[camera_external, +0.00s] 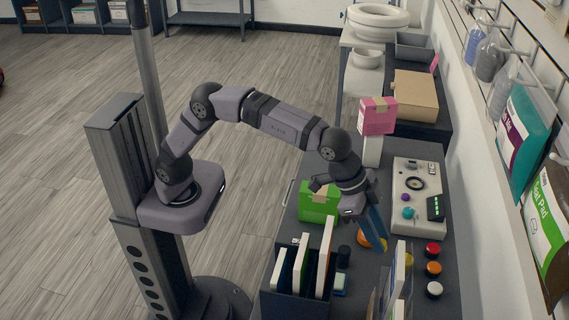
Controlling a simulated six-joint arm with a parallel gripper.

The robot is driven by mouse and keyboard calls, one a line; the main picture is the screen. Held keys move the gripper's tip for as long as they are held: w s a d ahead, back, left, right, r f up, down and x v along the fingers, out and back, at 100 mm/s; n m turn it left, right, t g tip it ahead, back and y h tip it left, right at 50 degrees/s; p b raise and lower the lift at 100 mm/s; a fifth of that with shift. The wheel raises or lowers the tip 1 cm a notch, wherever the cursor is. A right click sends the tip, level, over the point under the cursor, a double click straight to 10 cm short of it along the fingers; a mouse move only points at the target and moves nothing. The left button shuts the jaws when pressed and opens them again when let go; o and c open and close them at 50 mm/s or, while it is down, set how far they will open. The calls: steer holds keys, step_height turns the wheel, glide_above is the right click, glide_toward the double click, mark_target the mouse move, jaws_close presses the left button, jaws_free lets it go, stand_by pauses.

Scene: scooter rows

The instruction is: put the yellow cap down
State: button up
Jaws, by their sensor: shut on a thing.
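My gripper (358,210) is above the dark bench, to the right of the green box, with its fingers partly hidden by the wrist. It is shut on a thin dark blue flat thing (376,228), which hangs tilted from its end. A yellow-orange round cap (363,238) shows low behind the blue thing, partly covered by it. I cannot tell whether it is touched by anything. I see no yellow cap in the jaws. A column of round caps stands to the right: a red cap (432,249), an orange cap (433,268) and a pale cap (434,289).
A green box (318,204) stands left of my gripper. A dark rack (284,307) with several upright flat items is in front, more upright items (398,270) to its right. A pale control panel (418,183) lies at the right. A pink box (377,116) stands behind on a white block.

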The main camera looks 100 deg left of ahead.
steer(key=shift+w+a+r, duration=0.1)
steer(key=shift+a+r, duration=0.2)
steer(key=shift+a, duration=0.15)
steer(key=s+a+f+p, duration=0.1)
steer(key=a+f+p, duration=0.2)
steer(key=a+f, duration=0.3)
steer(key=shift+s+f, duration=0.35)
steer(key=shift+f, duration=0.8)
steer(key=shift+a+f, duration=0.1)
steer(key=shift+f, duration=4.9)
steer(key=shift+f, duration=0.1)
